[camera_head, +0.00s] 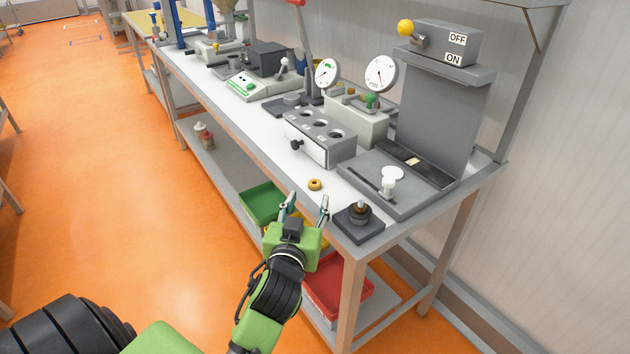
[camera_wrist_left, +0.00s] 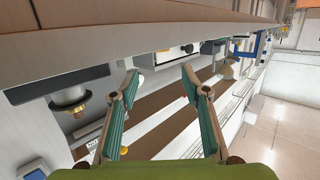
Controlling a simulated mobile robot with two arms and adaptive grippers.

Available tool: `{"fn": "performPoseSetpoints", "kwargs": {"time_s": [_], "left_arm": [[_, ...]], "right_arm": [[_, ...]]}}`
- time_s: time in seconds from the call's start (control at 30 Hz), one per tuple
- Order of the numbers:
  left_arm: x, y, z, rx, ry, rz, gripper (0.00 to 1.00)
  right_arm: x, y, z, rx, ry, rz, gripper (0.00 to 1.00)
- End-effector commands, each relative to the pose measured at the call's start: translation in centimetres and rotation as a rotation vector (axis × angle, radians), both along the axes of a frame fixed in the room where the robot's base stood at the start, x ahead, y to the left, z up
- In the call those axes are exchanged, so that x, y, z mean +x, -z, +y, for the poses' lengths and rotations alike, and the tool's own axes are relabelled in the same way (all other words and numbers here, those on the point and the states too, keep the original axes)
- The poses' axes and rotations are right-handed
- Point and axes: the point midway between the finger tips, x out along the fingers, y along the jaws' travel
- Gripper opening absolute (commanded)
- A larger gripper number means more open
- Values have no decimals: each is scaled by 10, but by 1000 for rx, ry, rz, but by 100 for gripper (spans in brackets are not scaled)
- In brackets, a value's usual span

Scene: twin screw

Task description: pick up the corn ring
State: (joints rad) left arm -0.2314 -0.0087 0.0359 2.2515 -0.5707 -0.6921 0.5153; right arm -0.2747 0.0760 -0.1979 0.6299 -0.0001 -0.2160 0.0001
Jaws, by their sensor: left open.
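The corn ring (camera_head: 315,184), a small yellow-brown ring, lies flat on the white bench top near its front edge, in front of the grey block with round holes. My left gripper (camera_head: 306,205) is open and empty at the front edge of the bench, its two fingers spread and pointing toward the ring. The ring appears just beyond the fingertips and apart from them. In the left wrist view the open fingers (camera_wrist_left: 160,78) have nothing between them, and I cannot make out the ring there. My right gripper is not in view.
A dark square base with a metal post (camera_head: 358,218) stands close right of the gripper. Behind the ring is the grey block with holes (camera_head: 320,136); a grey press station (camera_head: 416,180) is at right. Green (camera_head: 260,202) and red (camera_head: 338,288) bins sit below.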

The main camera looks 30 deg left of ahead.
Motion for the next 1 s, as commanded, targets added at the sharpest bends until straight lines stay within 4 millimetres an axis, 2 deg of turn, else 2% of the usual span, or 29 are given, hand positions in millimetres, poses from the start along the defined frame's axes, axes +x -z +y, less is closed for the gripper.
{"fn": "performPoseSetpoints", "kwargs": {"time_s": [0.1, 0.23, 0.37, 0.6, 0.77, 1.0], "left_arm": [[20, 1, 8, 4, 0, -1, 43], [32, 4, 14, 2, 0, 0, 43], [38, 6, 17, 2, 0, 1, 43], [66, 15, 31, 5, 0, 0, 43], [79, 18, 36, 2, 0, 0, 43], [80, 19, 37, 1, 0, 0, 43]], "right_arm": [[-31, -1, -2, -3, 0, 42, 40], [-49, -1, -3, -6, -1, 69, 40], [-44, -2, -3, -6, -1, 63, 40], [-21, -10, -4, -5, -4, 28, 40], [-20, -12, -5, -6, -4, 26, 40], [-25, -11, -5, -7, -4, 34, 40]]}}
